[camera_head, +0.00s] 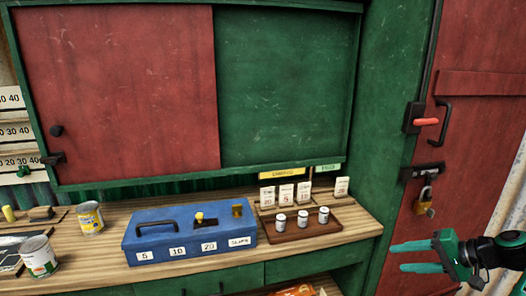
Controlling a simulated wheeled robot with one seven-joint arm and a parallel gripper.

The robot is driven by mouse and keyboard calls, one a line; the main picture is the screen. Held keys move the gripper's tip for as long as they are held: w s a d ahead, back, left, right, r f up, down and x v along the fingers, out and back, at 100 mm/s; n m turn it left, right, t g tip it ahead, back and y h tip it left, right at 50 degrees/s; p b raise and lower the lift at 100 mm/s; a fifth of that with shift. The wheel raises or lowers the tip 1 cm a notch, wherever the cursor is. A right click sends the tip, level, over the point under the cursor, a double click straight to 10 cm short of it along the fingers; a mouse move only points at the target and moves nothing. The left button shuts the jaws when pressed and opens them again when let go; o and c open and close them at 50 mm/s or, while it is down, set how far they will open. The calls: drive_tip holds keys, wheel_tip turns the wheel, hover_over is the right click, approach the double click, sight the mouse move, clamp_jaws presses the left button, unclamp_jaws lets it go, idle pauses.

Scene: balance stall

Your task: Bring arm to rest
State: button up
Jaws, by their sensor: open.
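My gripper (415,257) is at the lower right of the head view, with its two teal fingers pointing left. The fingers are apart with nothing between them. It is in front of the red door (473,150), to the right of the wooden counter (350,218), and appears clear of both. Part of my arm runs out of the picture at the right edge.
A blue box (185,260) with a handle stands on the counter. Beside it a brown tray (300,235) holds three small white canisters. Cans stand at the left. The door carries a padlock (425,203) and a red-handled latch (426,121) near my gripper.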

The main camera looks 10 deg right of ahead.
drive_tip(key=s+a+r+n+g+h, duration=0.1)
drive_tip(key=s+a+r+g+h, duration=0.2)
drive_tip(key=s, duration=0.6)
drive_tip(key=s+a+r+n+g+h, duration=0.2)
drive_tip(key=s+a+r+g, duration=0.3)
drive_tip(key=s, duration=0.5)
drive_tip(key=shift+s+a+r+g+h, duration=0.2)
drive_tip(key=shift+a+r+g+h, duration=0.15)
drive_tip(key=shift+a+r, duration=0.6)
drive_tip(key=shift+d+r, duration=0.2)
